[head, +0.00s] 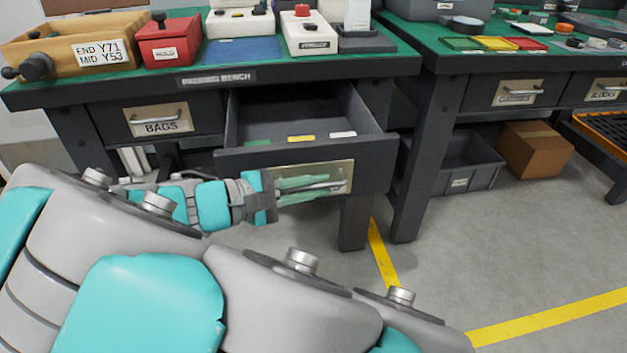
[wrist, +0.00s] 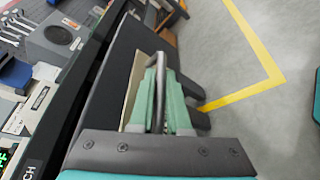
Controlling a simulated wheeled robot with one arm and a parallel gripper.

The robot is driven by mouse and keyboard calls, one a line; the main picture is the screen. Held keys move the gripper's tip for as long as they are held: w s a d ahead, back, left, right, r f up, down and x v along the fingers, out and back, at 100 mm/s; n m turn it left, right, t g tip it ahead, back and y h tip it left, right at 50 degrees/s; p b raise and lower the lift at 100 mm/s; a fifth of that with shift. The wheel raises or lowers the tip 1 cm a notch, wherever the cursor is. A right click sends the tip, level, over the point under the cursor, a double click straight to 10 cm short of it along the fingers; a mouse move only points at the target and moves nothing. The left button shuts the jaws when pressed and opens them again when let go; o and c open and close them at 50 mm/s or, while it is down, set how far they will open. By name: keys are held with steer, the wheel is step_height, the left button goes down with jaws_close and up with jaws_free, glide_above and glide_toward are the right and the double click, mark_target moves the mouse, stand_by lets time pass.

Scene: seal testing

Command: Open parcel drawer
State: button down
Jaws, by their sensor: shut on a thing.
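The parcel drawer (head: 375,155) is pulled out of the dark bench in the head view, and its grey inside shows. Its front carries a pale label plate and a metal bar handle (head: 318,187). My gripper (head: 305,187) is at the drawer front with its green fingers shut on the handle. In the wrist view the green fingers (wrist: 160,105) lie on both sides of the handle bar (wrist: 159,85). The plate's wording is hidden behind my fingers. Small green, yellow and white items (head: 300,138) lie inside the drawer.
The packing bench top (head: 390,62) holds a wooden box (head: 70,45), a red HOLD box (head: 169,42) and devices. A second bench stands right, with a grey bin (head: 470,165) and cardboard box (head: 537,150) below. Floor in front is clear.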

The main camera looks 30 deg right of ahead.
steer(key=c, duration=0.9)
jaws_free()
steer(key=shift+a, duration=0.1)
steer(key=v, duration=0.7)
steer(key=shift+a+r, duration=0.1)
steer(key=shift+a, duration=0.25)
steer(key=shift+d, duration=0.1)
